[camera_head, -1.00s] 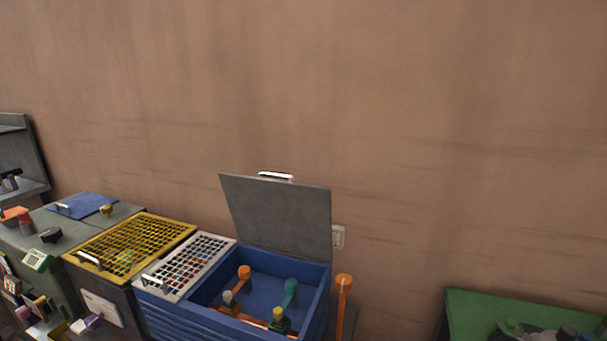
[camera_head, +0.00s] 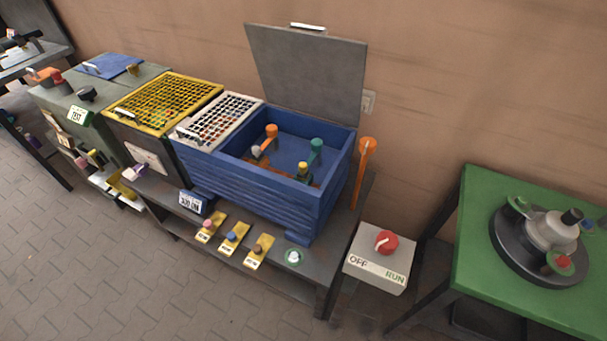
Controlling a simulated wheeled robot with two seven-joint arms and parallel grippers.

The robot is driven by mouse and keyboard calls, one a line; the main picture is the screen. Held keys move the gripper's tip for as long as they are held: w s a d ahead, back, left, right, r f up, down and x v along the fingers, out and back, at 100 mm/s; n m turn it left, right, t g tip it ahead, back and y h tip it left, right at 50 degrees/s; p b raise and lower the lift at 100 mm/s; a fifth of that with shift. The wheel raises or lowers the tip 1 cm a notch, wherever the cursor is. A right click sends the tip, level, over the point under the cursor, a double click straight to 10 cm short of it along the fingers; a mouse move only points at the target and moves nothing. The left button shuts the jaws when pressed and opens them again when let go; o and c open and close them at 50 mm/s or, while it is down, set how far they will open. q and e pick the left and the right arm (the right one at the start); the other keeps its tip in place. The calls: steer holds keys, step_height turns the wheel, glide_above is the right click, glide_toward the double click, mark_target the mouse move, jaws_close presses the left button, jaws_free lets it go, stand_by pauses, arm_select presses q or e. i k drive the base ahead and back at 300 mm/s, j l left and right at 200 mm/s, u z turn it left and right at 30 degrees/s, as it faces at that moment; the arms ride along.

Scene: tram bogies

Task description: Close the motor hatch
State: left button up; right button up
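The motor hatch (camera_head: 306,72) is a grey flat lid with a light handle (camera_head: 308,27) on its top edge. It stands open, upright and leaning slightly back against the brown wall. It is at the rear edge of a blue ribbed box (camera_head: 262,187). Inside the open box are an orange lever (camera_head: 271,131), a teal lever (camera_head: 316,146) and a yellow-topped part (camera_head: 303,167). Neither of my grippers shows in this view.
A white grate (camera_head: 219,121) and a yellow grate (camera_head: 163,102) lie left of the opening. An orange upright lever (camera_head: 366,148) stands close on the right. An OFF/RUN switch box (camera_head: 379,259) and a green table (camera_head: 485,262) are further right. Paved floor (camera_head: 90,265) is clear in front.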

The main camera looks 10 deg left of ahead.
mark_target(321, 75)
steer(key=j+z, duration=0.35)
steer(key=i+j+z, duration=0.1)
steer(key=z, duration=0.3)
steer(key=j+z, duration=0.35)
